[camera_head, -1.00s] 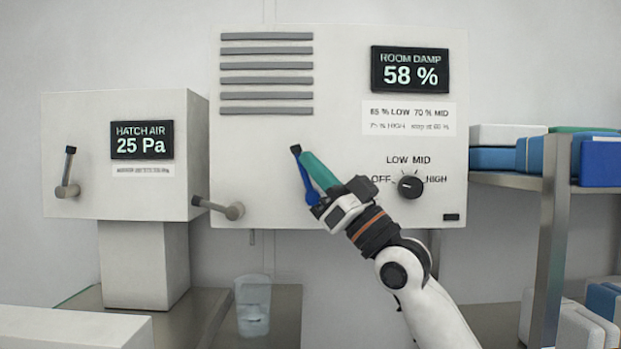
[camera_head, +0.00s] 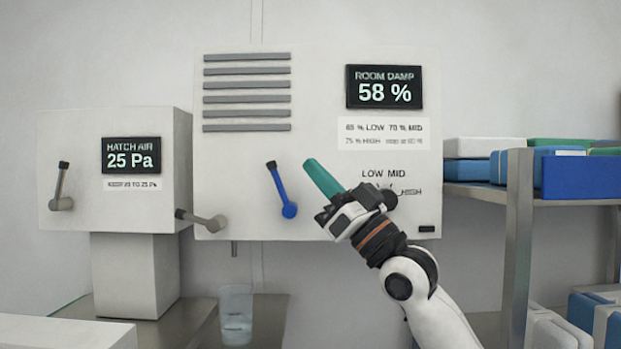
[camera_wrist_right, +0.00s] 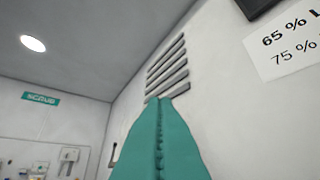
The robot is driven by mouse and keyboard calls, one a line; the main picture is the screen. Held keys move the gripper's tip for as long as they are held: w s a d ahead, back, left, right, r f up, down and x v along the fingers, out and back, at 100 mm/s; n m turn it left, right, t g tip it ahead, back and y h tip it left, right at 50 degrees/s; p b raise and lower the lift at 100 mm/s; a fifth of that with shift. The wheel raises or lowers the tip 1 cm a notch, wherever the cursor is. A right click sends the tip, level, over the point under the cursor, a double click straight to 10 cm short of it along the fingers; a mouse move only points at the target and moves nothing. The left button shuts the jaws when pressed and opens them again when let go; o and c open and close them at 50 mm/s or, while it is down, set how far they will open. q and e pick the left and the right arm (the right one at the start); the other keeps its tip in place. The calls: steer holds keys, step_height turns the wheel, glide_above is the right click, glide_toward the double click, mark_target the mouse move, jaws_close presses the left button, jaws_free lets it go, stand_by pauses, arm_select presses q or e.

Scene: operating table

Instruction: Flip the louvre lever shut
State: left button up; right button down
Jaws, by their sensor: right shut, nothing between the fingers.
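A blue lever (camera_head: 281,188) with a black tip sits on the front of the white cabinet, below the grey louvre slats (camera_head: 247,99). It leans up and to the left from its round pivot. My right gripper (camera_head: 308,163) is just right of the lever, apart from it in the picture, with teal fingers pointing up-left. The fingers are shut and empty. In the right wrist view the shut teal fingers (camera_wrist_right: 160,105) point toward the louvre slats (camera_wrist_right: 167,68). My left gripper is not in view.
A grey lever (camera_head: 203,221) projects at the cabinet's lower left. Another grey lever (camera_head: 61,187) is on the hatch air box (camera_head: 75,130). My gripper partly hides the selector dial. A clear cup (camera_head: 236,314) stands below. A shelf (camera_head: 530,190) with boxes is at right.

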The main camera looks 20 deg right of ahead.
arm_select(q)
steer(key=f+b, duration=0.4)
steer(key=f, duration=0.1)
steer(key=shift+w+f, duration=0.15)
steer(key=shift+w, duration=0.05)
arm_select(e)
steer(key=d+r+v, duration=0.1)
steer(key=v, duration=0.7)
steer(key=shift+d, duration=0.25)
steer(key=shift+s, duration=0.15)
